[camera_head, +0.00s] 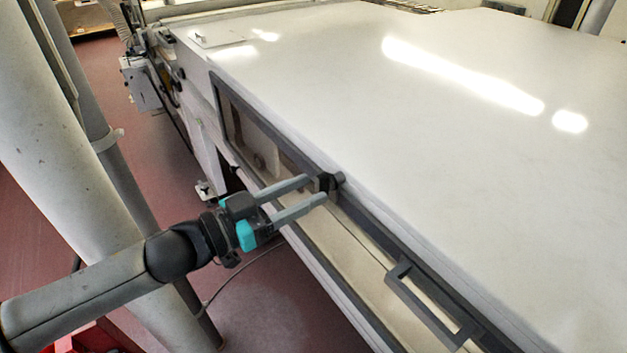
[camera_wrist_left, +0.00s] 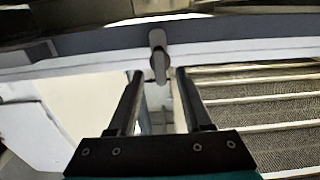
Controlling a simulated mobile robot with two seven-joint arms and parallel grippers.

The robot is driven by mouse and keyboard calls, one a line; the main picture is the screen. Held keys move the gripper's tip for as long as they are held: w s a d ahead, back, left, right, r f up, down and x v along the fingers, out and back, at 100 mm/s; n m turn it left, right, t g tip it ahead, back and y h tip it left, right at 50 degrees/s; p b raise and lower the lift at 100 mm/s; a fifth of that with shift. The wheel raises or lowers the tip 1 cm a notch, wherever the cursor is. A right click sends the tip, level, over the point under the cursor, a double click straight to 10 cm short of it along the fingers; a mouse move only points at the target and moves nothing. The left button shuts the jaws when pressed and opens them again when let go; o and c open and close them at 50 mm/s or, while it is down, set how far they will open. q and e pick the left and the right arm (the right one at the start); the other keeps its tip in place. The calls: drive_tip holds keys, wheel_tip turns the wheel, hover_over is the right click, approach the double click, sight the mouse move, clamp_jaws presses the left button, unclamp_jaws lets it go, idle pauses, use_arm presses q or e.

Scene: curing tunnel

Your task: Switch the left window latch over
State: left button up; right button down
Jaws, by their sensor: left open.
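The window latch (camera_head: 328,183) is a small dark piece with a rounded grey end on the upper frame of the long window in the machine's side. In the left wrist view the latch (camera_wrist_left: 158,56) shows as a grey knob with a short lever pointing down in the picture. My left gripper (camera_head: 318,188) is open, with its two grey fingers reaching to the latch. In the left wrist view the lever lies between the fingertips (camera_wrist_left: 158,74), with a gap visible on each side. I cannot tell how deep it sits between them. My right gripper is not in view.
A dark rectangular handle (camera_head: 432,303) stands out from the window frame at lower right. The broad white machine top (camera_head: 400,120) lies behind the latch. A thick grey column (camera_head: 60,120) stands at left. Red floor (camera_head: 265,310) is open below the window.

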sight(326, 188)
use_arm(q)
drive_tip(key=shift+x, duration=1.2)
clamp_jaws()
